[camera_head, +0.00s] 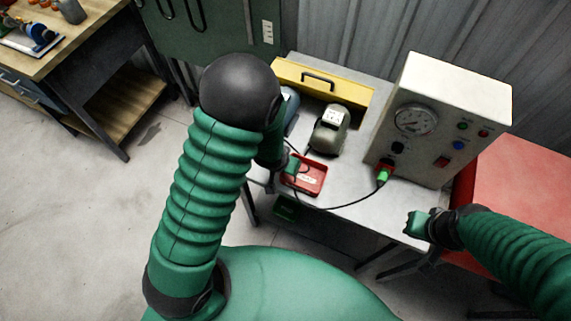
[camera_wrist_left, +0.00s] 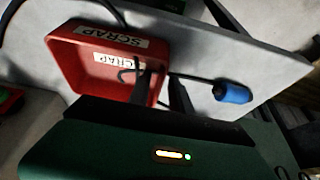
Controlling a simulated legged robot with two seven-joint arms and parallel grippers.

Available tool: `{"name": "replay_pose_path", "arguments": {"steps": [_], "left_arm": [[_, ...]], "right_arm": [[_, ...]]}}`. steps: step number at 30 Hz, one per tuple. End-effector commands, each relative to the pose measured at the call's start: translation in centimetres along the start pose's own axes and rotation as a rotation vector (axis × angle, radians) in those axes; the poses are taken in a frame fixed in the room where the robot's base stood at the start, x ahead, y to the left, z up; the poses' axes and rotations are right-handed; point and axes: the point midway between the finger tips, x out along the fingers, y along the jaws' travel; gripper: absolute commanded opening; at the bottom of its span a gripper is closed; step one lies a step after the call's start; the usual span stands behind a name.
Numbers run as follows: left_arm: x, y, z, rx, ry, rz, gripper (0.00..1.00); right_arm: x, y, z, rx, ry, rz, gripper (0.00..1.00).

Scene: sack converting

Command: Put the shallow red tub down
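The shallow red tub (camera_head: 313,184) is at the front left of the grey worktable (camera_head: 348,185). In the left wrist view the tub (camera_wrist_left: 85,65) carries white SCRAP labels. My left gripper (camera_head: 284,178) is at the tub's left side, partly hidden by my own arm in the head view. In the left wrist view its dark fingers (camera_wrist_left: 163,88) straddle the tub's near wall, one inside and one outside, and look shut on it. Whether the tub's base touches the table is unclear. My right gripper (camera_head: 418,228) is at the table's front right, away from the tub; its fingers are unclear.
A white gauge box (camera_head: 440,110) with a green plug (camera_head: 383,177) stands at the right. A black cable (camera_head: 345,206) runs past the tub. A grey device (camera_head: 329,130) and yellow case (camera_head: 322,88) are behind. A blue-handled tool (camera_wrist_left: 232,92) lies near the tub.

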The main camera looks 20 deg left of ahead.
Motion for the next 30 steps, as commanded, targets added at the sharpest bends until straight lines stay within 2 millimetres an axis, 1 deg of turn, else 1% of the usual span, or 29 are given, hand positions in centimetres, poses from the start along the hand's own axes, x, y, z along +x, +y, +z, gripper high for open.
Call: {"name": "replay_pose_path", "arguments": {"steps": [5,7,8,16,18,23,25,27,30], "left_arm": [[-0.5,0.0,-0.1,-0.001,0.002,0.000,0.25],[-1.5,0.0,-0.2,-0.001,0.002,0.001,0.25],[-2.1,0.0,-0.2,-0.001,0.004,0.001,0.25],[-9.2,0.0,-0.3,-0.001,0.005,0.001,0.25],[-10.6,-0.1,-0.2,-0.001,0.004,0.000,0.25],[-12.5,-0.3,-0.1,-0.004,-0.004,-0.007,0.25],[-14.4,-1.2,0.7,-0.016,-0.036,-0.032,0.25],[-16.6,-1.7,2.3,-0.029,-0.090,-0.039,0.25],[-18.5,-1.4,4.1,-0.033,-0.148,-0.016,0.25]], "right_arm": [[-0.2,0.0,0.0,0.000,0.000,0.000,0.00],[-0.3,0.0,-0.1,0.000,0.000,0.000,0.00],[-0.4,0.0,-0.1,0.000,0.000,0.000,0.00],[-1.6,0.0,-0.4,0.000,0.000,0.000,0.00],[-1.9,0.0,-0.4,0.000,0.000,0.000,0.00],[-2.2,0.0,-0.5,0.000,0.000,0.000,0.00],[-2.2,0.0,-0.5,0.000,0.000,0.000,0.00],[-2.2,0.0,-0.5,0.000,0.000,0.000,0.00],[-2.2,0.0,-0.5,0.000,0.000,0.000,0.00]]}}
